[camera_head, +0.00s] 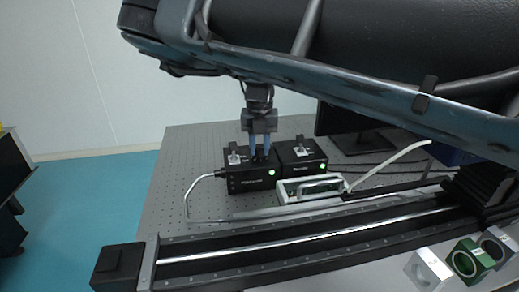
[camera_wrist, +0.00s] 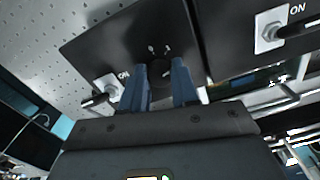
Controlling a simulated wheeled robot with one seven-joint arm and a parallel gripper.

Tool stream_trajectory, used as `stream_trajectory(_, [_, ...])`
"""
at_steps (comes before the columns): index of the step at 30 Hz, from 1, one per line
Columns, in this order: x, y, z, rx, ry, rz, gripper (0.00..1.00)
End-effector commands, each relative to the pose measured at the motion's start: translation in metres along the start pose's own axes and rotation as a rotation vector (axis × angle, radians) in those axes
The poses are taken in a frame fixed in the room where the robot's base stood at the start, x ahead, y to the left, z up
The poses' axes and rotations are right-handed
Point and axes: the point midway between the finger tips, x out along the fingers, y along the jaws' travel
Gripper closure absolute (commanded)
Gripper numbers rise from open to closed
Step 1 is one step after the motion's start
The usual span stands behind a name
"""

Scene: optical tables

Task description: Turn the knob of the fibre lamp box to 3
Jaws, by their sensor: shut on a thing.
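Two black boxes with lit green lamps stand side by side on the table in the head view. My gripper (camera_head: 259,152) points down onto the top of the left box (camera_head: 250,182), whose front label is too small to read surely. In the wrist view, my two blue fingers (camera_wrist: 160,88) are shut on a dark round knob (camera_wrist: 160,69) on the box top (camera_wrist: 110,50). Small white marks show beyond the knob, but I cannot read its setting. A toggle switch (camera_wrist: 108,88) marked ON sits beside the fingers.
The second black box (camera_head: 301,157) stands close on the right, with its own ON switch (camera_wrist: 269,27). A white-green device with a handle (camera_head: 311,188) and a long rail (camera_head: 300,238) lie in front. A monitor (camera_head: 355,130) stands behind right. The perforated table (camera_head: 185,165) is clear at left.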

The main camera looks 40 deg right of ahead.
Motion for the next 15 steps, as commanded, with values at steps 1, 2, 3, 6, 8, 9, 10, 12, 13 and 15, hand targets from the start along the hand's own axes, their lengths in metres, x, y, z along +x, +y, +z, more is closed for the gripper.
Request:
stream_trajectory(1, [0.0028, -0.0004, -0.0010, 0.044, 0.003, -0.001, 1.00])
stream_trajectory(2, [0.0028, -0.0004, -0.0010, 0.073, 0.003, -0.001, 1.00])
stream_trajectory(3, [0.0028, -0.0004, -0.0009, 0.111, 0.003, -0.001, 1.00])
stream_trajectory(6, [0.0027, -0.0003, -0.0007, 0.206, 0.002, -0.001, 1.00])
stream_trajectory(8, [0.0029, -0.0001, -0.0010, 0.263, 0.003, -0.001, 1.00])
stream_trajectory(9, [0.0029, 0.0000, -0.0011, 0.300, 0.003, -0.001, 1.00])
stream_trajectory(10, [0.0029, 0.0000, -0.0011, 0.329, 0.003, -0.002, 1.00])
stream_trajectory(12, [0.0028, 0.0000, -0.0009, 0.394, 0.002, -0.002, 1.00])
stream_trajectory(13, [0.0028, 0.0001, -0.0010, 0.423, 0.002, -0.002, 1.00])
stream_trajectory(15, [0.0030, 0.0003, -0.0012, 0.489, 0.003, -0.002, 1.00])
